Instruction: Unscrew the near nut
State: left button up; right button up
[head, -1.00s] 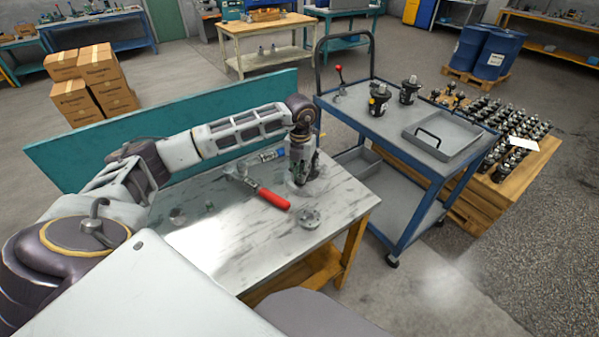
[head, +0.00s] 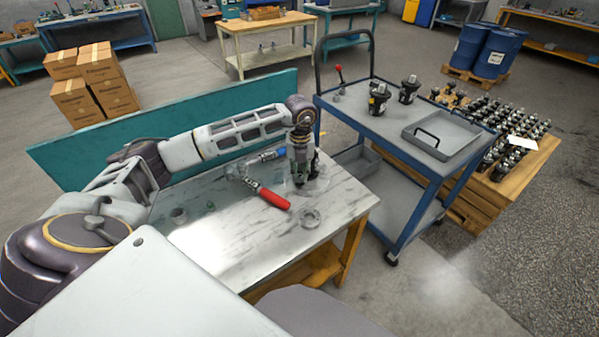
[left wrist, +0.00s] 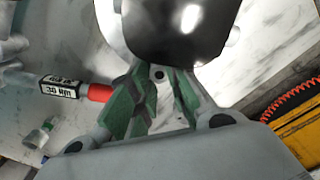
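My left gripper (head: 301,182) points down over the marble-topped bench (head: 340,192). In the left wrist view, the green pads of the left gripper (left wrist: 163,98) stand apart, with pale bench top showing between them. A large dark glossy shape (left wrist: 175,25) covers the area beyond the pads; I cannot tell what it is. No nut can be made out with certainty at the fingertips. A metal ring (head: 310,217) lies on the bench in front of the gripper. A torque wrench (head: 272,197) with a red handle lies just left of the gripper. My right gripper is not in view.
A blue cart (head: 400,135) with two motors and a grey tray (head: 470,137) stands close to the right. A teal panel (head: 110,140) edges the bench's back.

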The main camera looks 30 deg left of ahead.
pick_arm(q)
jog(key=shift+o, duration=0.7)
jog(key=shift+w+d+r, duration=0.15)
jog(key=shift+w+r, duration=0.05)
jog(key=shift+a, duration=0.25)
jog(key=shift+f, duration=0.1)
jog(key=shift+f+m+b, duration=0.15)
jog(key=shift+m+b, duration=0.35)
jog(key=shift+m, duration=1.1)
jog(key=shift+s+f+m+b, duration=0.1)
jog(key=shift+m+b, duration=0.45)
jog(key=shift+m, duration=1.65)
jog(key=shift+s+a+m+b, duration=0.1)
jog(key=shift+m+b, duration=0.2)
jog(key=shift+m, duration=0.9)
